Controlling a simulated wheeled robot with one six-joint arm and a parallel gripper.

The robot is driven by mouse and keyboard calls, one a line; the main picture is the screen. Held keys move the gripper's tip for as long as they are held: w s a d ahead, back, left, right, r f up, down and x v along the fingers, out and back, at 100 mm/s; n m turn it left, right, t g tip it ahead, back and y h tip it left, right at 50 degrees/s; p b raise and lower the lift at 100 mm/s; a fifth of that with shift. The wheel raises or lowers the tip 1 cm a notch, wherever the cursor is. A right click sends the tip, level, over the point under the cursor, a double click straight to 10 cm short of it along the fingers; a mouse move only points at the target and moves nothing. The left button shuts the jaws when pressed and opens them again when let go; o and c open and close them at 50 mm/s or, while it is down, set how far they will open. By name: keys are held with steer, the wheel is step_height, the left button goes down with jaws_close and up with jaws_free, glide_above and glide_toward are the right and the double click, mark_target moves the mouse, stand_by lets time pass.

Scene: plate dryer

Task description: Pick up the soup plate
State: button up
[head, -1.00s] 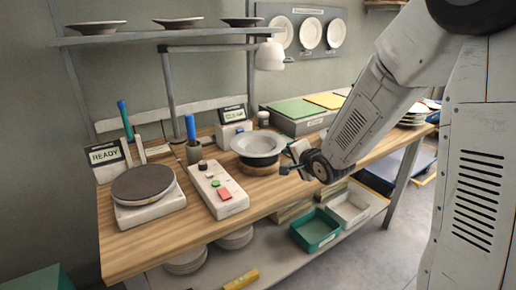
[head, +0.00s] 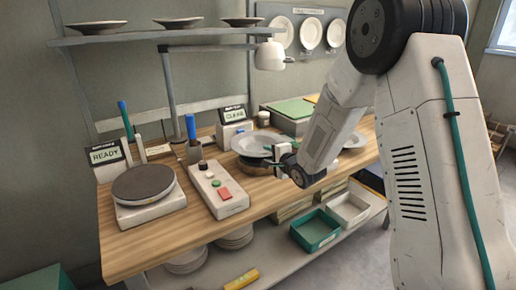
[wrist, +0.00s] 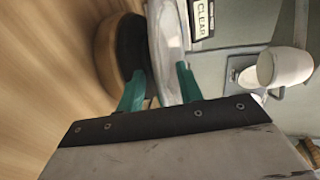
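The soup plate (head: 252,142) is a pale, wide-rimmed plate, right side up at or just above a low round wooden stand (head: 238,172) on the bench. In the wrist view the plate (wrist: 166,40) shows nearly edge-on, beside the stand's dark top (wrist: 130,45). My gripper (head: 275,150) is at the plate's right edge in the head view. In the wrist view the teal fingers of my gripper (wrist: 160,85) straddle the near rim, one on each face, with a visible gap between them. The exact contact between fingers and rim is hard to see.
A control box (head: 217,189) with buttons and a round dark-topped device (head: 143,185) stand left of the plate. A lamp (head: 269,55) hangs above. A lower shelf holds bins (head: 315,230).

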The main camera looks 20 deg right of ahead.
jaws_close()
steer(key=shift+r, duration=0.2)
